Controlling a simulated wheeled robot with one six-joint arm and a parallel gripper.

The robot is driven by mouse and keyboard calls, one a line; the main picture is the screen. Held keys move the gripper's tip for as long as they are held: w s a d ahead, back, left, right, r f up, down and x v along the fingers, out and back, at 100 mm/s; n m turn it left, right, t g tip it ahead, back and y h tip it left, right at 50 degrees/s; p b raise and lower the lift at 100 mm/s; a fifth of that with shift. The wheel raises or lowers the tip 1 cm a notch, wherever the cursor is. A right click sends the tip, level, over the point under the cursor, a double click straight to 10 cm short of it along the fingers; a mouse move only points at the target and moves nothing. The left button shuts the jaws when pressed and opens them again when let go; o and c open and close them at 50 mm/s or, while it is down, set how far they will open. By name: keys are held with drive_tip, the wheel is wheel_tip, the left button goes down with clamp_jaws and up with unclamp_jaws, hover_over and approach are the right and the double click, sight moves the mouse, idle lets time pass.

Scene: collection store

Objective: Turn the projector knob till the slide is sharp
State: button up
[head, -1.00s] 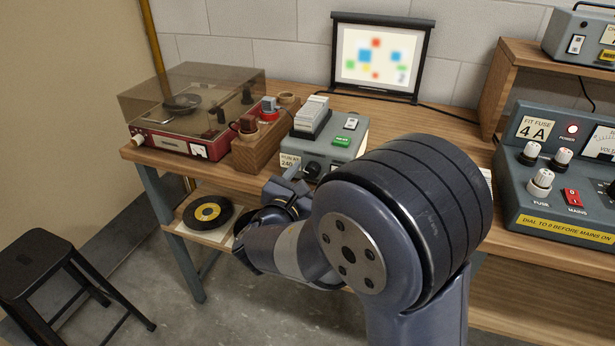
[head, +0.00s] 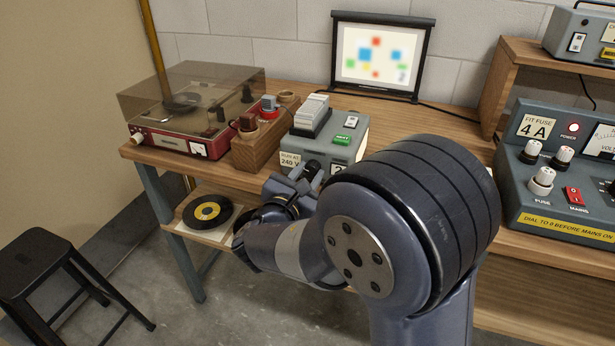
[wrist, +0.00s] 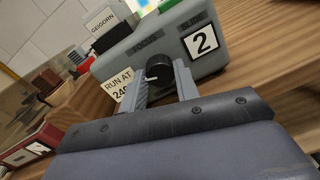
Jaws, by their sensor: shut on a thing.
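The slide projector (head: 328,147) is a grey-green box on the wooden bench, with a slide tray (head: 311,115) on top. In the wrist view its front (wrist: 207,67) shows the words FOCUS and SLIDE and a number 2. My gripper (wrist: 163,82) is shut on the black focus knob (wrist: 159,68), one finger on each side. In the head view my arm partly hides the gripper (head: 303,175) and knob. The screen (head: 379,88) behind shows blurred coloured squares: red at the top, blue, green and yellow around, with soft edges.
A red record player (head: 170,139) with a smoky lid stands at the left, beside a wooden holder (head: 257,148). A grey control panel (head: 556,215) stands at the right. A black stool (head: 38,262) is on the floor at lower left.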

drive_tip(key=m+b, duration=0.2)
drive_tip(key=b, duration=0.1)
drive_tip(key=shift+f, duration=0.3)
drive_tip(key=shift+r+m+b, duration=0.2)
drive_tip(key=shift+m+b, duration=0.35)
drive_tip(key=shift+m, duration=0.15)
drive_tip(key=o, duration=1)
drive_tip(key=shift+r, duration=0.1)
drive_tip(key=shift+c, duration=0.2)
drive_tip(key=p+v, duration=0.1)
drive_tip(key=v, duration=0.9)
drive_tip(key=shift+s+a, duration=0.15)
drive_tip(key=shift+s, duration=0.25)
drive_tip(key=shift+w, duration=0.1)
